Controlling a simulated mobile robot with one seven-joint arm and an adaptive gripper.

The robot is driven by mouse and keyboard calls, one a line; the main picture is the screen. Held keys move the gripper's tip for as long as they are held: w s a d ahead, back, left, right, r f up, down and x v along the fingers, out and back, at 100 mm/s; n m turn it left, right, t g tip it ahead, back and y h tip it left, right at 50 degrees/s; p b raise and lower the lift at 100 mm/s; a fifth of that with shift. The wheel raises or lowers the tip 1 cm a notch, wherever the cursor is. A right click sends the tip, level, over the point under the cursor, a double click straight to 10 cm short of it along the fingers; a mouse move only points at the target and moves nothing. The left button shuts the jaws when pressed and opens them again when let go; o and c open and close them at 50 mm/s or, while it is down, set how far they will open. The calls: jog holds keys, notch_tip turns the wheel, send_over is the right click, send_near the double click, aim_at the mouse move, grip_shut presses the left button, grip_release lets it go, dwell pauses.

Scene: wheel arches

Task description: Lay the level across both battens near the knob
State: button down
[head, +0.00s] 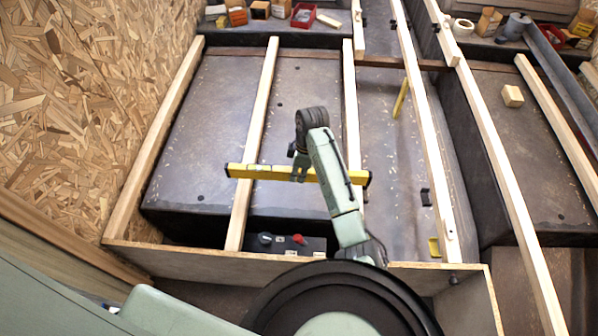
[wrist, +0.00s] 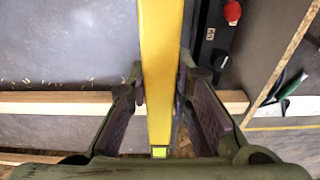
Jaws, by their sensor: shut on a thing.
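The yellow level (head: 265,172) lies crosswise over a left batten (head: 257,125) and a right batten (head: 350,110) in the head view. My gripper (head: 300,173) is shut on it near its middle. In the wrist view the level (wrist: 160,110) runs between the fingers (wrist: 161,75), and one pale batten (wrist: 60,103) passes beneath it. I cannot tell whether the level touches the battens. The red knob (head: 298,239) sits on a dark box near the front, below the level in the picture; it also shows in the wrist view (wrist: 232,12). My arm hides part of the right batten.
A chipboard wall (head: 70,120) stands at the left and a wooden front panel (head: 220,265) closes the near side. More battens (head: 415,110) run at the right. A wood block (head: 512,96) lies on the right arch. Small boxes (head: 303,14) stand at the back.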

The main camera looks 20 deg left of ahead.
jog(key=shift+w, duration=0.45)
notch_tip(320, 180, down, 8)
jog(key=b, duration=0.6)
jog(key=shift+f+b, duration=0.2)
jog(key=shift+b, duration=0.1)
dwell(0.5)
jog(key=c, duration=1.4)
grip_release()
jog(key=shift+o, duration=0.2)
jog(key=shift+f, duration=0.1)
jog(key=r, duration=0.4)
jog(key=d+r, duration=0.1)
jog(key=r, duration=0.7)
jog(key=shift+w+d, duration=0.2)
jog(key=shift+d, duration=0.15)
